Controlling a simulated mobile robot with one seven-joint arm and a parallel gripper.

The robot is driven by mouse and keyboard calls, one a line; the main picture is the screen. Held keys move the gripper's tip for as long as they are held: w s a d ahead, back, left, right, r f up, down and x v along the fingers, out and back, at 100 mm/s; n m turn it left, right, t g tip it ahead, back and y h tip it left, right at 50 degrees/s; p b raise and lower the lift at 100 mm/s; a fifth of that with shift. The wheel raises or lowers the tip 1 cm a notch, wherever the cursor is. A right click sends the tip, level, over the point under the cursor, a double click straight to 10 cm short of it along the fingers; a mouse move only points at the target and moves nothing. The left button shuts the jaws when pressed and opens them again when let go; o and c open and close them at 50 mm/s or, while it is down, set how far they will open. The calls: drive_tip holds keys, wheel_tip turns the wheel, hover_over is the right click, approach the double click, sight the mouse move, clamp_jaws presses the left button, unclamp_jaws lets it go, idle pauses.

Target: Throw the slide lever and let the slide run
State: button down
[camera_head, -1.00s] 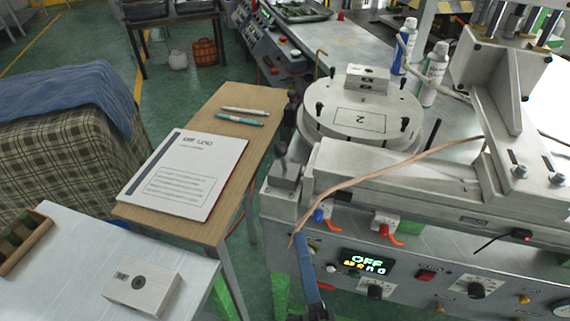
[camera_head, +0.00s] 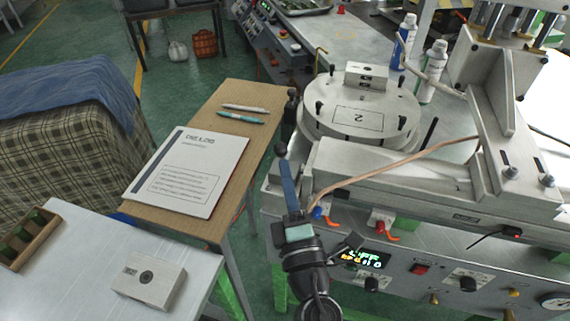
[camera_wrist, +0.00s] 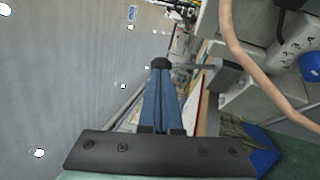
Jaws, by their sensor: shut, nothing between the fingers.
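The slide lever is a dark ball knob (camera_head: 281,149) at the left end of the pale slide (camera_head: 375,170). My gripper (camera_head: 283,164) has its blue fingers shut and empty, with the tips right at the knob. In the wrist view the shut fingers (camera_wrist: 161,73) point at the same knob (camera_wrist: 160,63), and a grey rod runs right from it. The tips overlap the knob's edge there; I cannot tell whether they touch it. A round plate (camera_head: 362,116) marked 2 sits behind the slide, with a small metal block (camera_head: 366,74) on top.
A tan hose (camera_head: 400,158) crosses above the slide near my gripper. The front panel has red-orange levers (camera_head: 382,224) and a lit display (camera_head: 366,258), partly behind my arm. A wooden bench (camera_head: 247,98) with a booklet (camera_head: 188,168) stands left. Floor shows between bench and machine.

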drive_tip(key=shift+w+a+r, duration=0.1)
drive_tip(key=shift+w+r, duration=0.05)
drive_tip(key=shift+w, duration=0.55)
drive_tip(key=shift+r+p, duration=0.2)
drive_tip(key=shift+p, duration=0.35)
